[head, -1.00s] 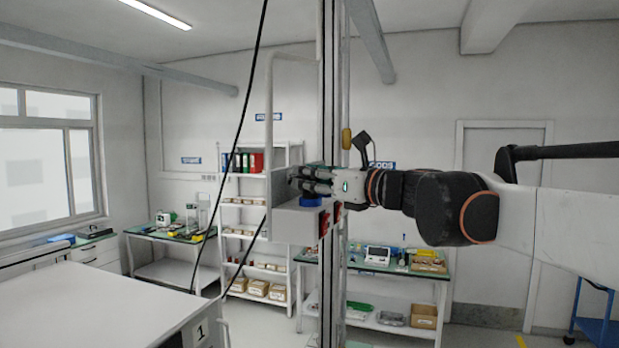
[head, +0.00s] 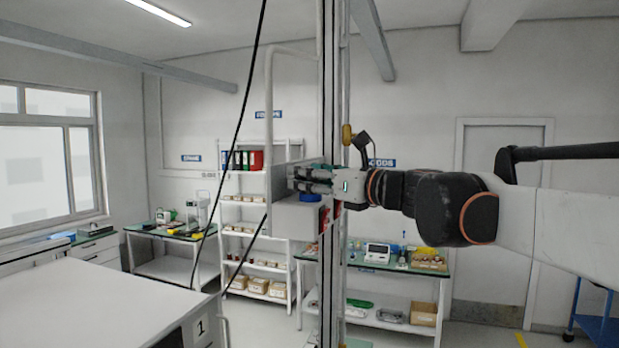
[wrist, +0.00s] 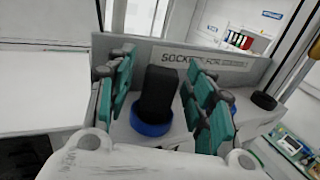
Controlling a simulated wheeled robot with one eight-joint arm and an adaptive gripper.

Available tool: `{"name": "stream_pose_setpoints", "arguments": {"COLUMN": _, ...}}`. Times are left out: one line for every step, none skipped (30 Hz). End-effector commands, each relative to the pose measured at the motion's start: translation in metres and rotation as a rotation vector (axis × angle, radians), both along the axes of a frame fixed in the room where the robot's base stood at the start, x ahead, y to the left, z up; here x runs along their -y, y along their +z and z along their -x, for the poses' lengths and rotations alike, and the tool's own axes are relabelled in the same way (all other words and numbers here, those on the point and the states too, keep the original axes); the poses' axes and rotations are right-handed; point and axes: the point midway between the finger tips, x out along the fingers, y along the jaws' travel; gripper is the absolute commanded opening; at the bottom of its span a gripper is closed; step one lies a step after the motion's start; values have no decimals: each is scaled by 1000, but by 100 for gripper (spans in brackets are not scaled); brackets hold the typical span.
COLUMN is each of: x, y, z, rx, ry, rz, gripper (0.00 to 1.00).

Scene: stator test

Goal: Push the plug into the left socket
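A black plug (wrist: 158,90) stands upright in the wrist view, with a blue ring (wrist: 152,126) around its foot. It is on a light grey box whose back panel (wrist: 205,62) reads "SOCKETS FOR", the rest unclear. My gripper (wrist: 160,95) has its teal-padded fingers on both sides of the plug, with a narrow gap showing on each side. A second blue piece (wrist: 235,108) is partly hidden behind the right finger. In the head view my gripper (head: 308,180) is over the box (head: 290,220), just above a blue ring (head: 310,197). The plug's seating depth is hidden.
A black round part (wrist: 264,101) sits at the box's right end. A vertical post (head: 327,100) stands beside the box, and a black cable (head: 243,110) hangs to its left. A white table (head: 100,305) is at front left. Shelves and benches stand behind.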

Motion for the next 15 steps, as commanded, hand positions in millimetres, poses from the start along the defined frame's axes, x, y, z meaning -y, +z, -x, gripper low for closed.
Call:
{"name": "stream_pose_setpoints", "arguments": {"x": 0, "y": 0, "z": 0, "rx": 0, "ry": 0, "rz": 0, "gripper": 49}}
{"name": "stream_pose_setpoints", "arguments": {"x": 0, "y": 0, "z": 0, "rx": 0, "ry": 0, "rz": 0, "gripper": 49}}
{"name": "stream_pose_setpoints", "arguments": {"x": 0, "y": 0, "z": 0, "rx": 0, "ry": 0, "rz": 0, "gripper": 49}}
{"name": "stream_pose_setpoints", "arguments": {"x": 0, "y": 0, "z": 0, "rx": 0, "ry": 0, "rz": 0, "gripper": 49}}
{"name": "stream_pose_setpoints", "arguments": {"x": 0, "y": 0, "z": 0, "rx": 0, "ry": 0, "rz": 0, "gripper": 49}}
{"name": "stream_pose_setpoints", "arguments": {"x": 1, "y": 0, "z": 1, "rx": 0, "ry": -1, "rz": 0, "gripper": 49}}
{"name": "stream_pose_setpoints", "arguments": {"x": 3, "y": 0, "z": 2, "rx": 0, "ry": -1, "rz": 0, "gripper": 49}}
{"name": "stream_pose_setpoints", "arguments": {"x": 5, "y": 0, "z": 4, "rx": 0, "ry": -2, "rz": 0, "gripper": 49}}
{"name": "stream_pose_setpoints", "arguments": {"x": 8, "y": 0, "z": 6, "rx": 0, "ry": -2, "rz": 0, "gripper": 49}}
{"name": "stream_pose_setpoints", "arguments": {"x": 11, "y": 0, "z": 9, "rx": 0, "ry": -2, "rz": 0, "gripper": 49}}
{"name": "stream_pose_setpoints", "arguments": {"x": 14, "y": -1, "z": 12, "rx": 0, "ry": -2, "rz": 0, "gripper": 49}}
{"name": "stream_pose_setpoints", "arguments": {"x": 18, "y": -1, "z": 17, "rx": 0, "ry": -3, "rz": 0, "gripper": 49}}
{"name": "stream_pose_setpoints", "arguments": {"x": 22, "y": -1, "z": 20, "rx": 0, "ry": -4, "rz": 0, "gripper": 49}}
{"name": "stream_pose_setpoints", "arguments": {"x": 26, "y": -1, "z": 23, "rx": 0, "ry": -3, "rz": 0, "gripper": 49}}
{"name": "stream_pose_setpoints", "arguments": {"x": 31, "y": -1, "z": 28, "rx": 0, "ry": -3, "rz": 0, "gripper": 49}}
